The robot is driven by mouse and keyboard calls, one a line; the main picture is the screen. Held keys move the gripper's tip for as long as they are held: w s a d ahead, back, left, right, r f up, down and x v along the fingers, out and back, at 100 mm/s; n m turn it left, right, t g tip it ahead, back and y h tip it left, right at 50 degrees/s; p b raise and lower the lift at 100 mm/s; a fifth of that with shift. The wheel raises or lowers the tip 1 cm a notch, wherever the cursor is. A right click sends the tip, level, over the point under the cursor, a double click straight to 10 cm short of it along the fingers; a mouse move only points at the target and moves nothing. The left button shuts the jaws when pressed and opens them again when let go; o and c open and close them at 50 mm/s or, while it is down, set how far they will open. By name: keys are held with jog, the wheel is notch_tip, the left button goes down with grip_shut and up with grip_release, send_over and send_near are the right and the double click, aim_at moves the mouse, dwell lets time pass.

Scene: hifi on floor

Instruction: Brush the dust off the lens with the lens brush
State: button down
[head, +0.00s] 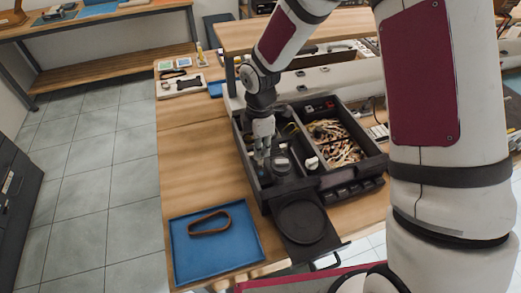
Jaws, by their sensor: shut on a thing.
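My gripper (262,156) points down over the left part of a black compartment tray (258,203) on the wooden bench. It is shut on a small thin thing, which looks like the lens brush but is mostly hidden by the fingers. A dark round cylinder (282,164), which may be the lens, stands just right of the fingertips. I cannot tell whether the held thing touches it. Dust is too small to see.
A tangle of cables (338,150) fills the tray's right compartment. A small white-topped item (311,163) stands near the middle. A black round pad (301,221) lies in front. A blue mat (190,255) holds a brown strap loop (209,223). Bare wood lies left of the tray.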

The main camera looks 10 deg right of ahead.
jog(key=shift+r+p, duration=1.45)
jog(key=shift+r, duration=3.65)
jog(key=shift+s+f, duration=0.1)
